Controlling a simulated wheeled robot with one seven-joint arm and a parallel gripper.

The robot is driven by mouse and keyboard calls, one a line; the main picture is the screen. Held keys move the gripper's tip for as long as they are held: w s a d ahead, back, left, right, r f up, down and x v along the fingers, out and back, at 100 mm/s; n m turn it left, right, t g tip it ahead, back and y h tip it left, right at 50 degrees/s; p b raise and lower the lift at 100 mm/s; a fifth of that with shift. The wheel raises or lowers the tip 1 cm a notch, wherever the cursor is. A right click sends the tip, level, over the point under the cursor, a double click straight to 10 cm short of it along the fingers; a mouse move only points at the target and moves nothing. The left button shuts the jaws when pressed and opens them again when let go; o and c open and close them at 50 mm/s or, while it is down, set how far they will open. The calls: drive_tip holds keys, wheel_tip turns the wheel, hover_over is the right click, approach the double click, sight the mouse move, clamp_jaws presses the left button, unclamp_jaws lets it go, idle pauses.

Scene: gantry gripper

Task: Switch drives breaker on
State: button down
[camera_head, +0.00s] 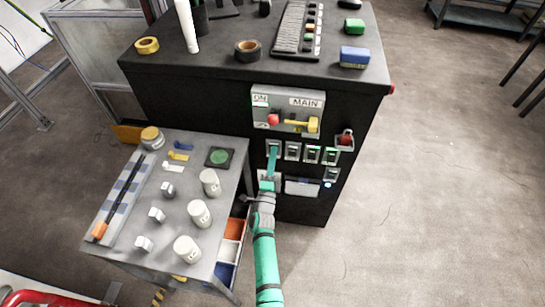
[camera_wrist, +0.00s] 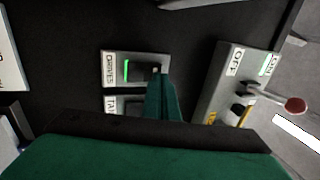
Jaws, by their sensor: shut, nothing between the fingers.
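The drives breaker (camera_wrist: 114,70) is a light plate labelled DRIVES on the black cabinet, seen sideways in the wrist view. A bright green strip shows on its dark face, with a small toggle at the end near my fingers. My gripper (camera_wrist: 159,82) is shut and empty, its green fingertips right at the toggle end of the plate. I cannot tell whether they touch the toggle, which they partly hide. In the head view my gripper (camera_head: 273,153) reaches up to the leftmost plate of the breaker row and covers most of it.
The MAIN switch panel (camera_head: 285,102) sits above the row, with a red knob and yellow handle; its red-knobbed lever (camera_wrist: 293,104) juts out near my fingers. More breakers (camera_head: 312,155) stand to the right. A grey table (camera_head: 185,232) with white cylinders stands left of my arm.

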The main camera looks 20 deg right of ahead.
drive_tip(key=shift+r, duration=0.15)
drive_tip(key=s+a, duration=0.7)
drive_tip(key=s, duration=0.4)
drive_tip(key=shift+s+a, duration=0.15)
drive_tip(key=shift+s, duration=0.15)
